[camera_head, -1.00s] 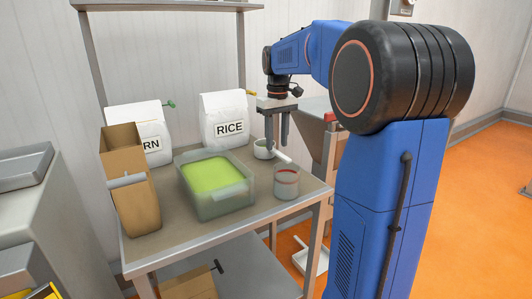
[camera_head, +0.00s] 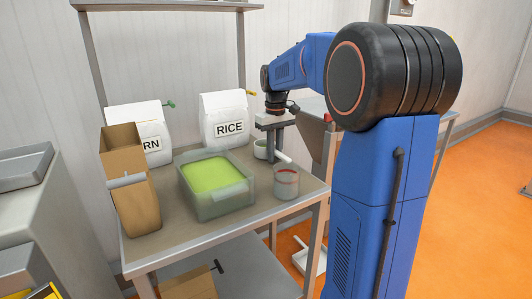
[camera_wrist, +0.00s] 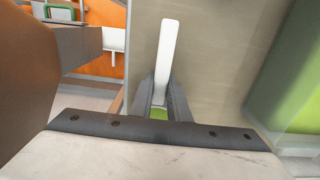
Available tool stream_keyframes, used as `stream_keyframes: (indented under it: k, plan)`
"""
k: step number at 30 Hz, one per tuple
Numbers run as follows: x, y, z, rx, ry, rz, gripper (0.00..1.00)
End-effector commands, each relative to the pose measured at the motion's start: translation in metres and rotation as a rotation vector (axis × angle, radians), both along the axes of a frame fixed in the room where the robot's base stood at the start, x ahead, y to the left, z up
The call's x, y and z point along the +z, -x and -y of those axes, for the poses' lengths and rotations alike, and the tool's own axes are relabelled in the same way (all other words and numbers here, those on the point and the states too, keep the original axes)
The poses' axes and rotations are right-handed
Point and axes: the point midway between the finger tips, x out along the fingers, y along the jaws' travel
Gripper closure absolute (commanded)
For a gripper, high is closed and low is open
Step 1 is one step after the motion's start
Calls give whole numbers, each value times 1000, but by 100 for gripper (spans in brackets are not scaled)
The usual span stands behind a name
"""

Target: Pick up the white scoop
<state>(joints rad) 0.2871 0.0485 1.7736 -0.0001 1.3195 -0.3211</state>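The white scoop (camera_head: 262,148) stands on the table's far right part, its pale handle slanting toward the grey container. In the wrist view the white handle (camera_wrist: 166,50) runs upward in the picture from between my fingers. My gripper (camera_head: 276,155) points down over the scoop, its two fingers apart. In the wrist view my gripper (camera_wrist: 160,100) has one finger on each side of the handle. No firm contact with the handle can be made out. The scoop's bowl is partly hidden by the fingers.
A translucent tub with green contents (camera_head: 244,200) stands at the table's middle. A grey round container (camera_head: 286,185) with red inside is close to the scoop. A rice bag (camera_head: 228,120), a corn bag (camera_head: 150,138) and a brown paper bag (camera_head: 137,205) stand left and behind.

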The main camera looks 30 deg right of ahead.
Motion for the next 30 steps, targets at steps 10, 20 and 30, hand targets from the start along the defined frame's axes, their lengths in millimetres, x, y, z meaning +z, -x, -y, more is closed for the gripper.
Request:
stream_keyframes:
  k: [10, 20, 30]
  plan:
    - [5, 0, 0, 0, 0, 1, 100]
    - [62, -1, 0, 0, 1, 4, 100]
    - [141, -1, 0, 0, 1, 3, 100]
